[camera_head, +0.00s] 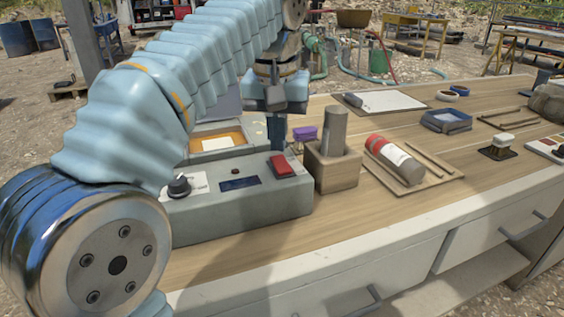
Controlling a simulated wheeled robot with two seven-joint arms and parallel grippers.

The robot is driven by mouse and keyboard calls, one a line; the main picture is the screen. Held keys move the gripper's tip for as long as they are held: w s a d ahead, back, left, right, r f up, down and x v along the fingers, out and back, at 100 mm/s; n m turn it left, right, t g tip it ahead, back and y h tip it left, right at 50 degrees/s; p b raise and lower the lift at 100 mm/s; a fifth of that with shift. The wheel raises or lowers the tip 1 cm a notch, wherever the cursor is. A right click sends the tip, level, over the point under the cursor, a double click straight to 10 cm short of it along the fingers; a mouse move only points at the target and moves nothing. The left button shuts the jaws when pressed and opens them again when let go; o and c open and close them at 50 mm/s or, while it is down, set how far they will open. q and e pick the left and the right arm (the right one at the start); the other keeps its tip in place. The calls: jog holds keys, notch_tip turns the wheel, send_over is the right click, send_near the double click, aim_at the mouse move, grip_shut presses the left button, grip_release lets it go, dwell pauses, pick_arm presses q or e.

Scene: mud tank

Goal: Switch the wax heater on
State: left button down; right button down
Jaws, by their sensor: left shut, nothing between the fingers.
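The wax heater (240,211) is a grey box on the near left of the wooden bench. Its sloped front carries a black knob (179,187), a small dark display and a red rocker switch (283,166) at the right end. I cannot tell which way the switch is tipped. An orange-rimmed pan (216,143) shows behind the controls, partly hidden by my left arm. My left gripper (277,138) points down, shut and empty, above and behind the red switch and apart from it. My right gripper is out of view.
A wooden block with a grey cylinder (333,134) stands close right of the heater. A purple-topped stamp (305,134) is behind it. A red-and-white cylinder (395,158) lies on a wooden tray farther right. The bench's front strip is clear.

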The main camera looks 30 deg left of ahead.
aim_at(278, 159)
pick_arm(q)
jog(key=shift+f+b, duration=0.55)
jog(key=shift+f, duration=0.35)
dwell(0.8)
notch_tip(278, 159, up, 3)
jog(key=p, duration=0.3)
jog(key=shift+f, duration=0.15)
jog(key=shift+r, duration=2.2)
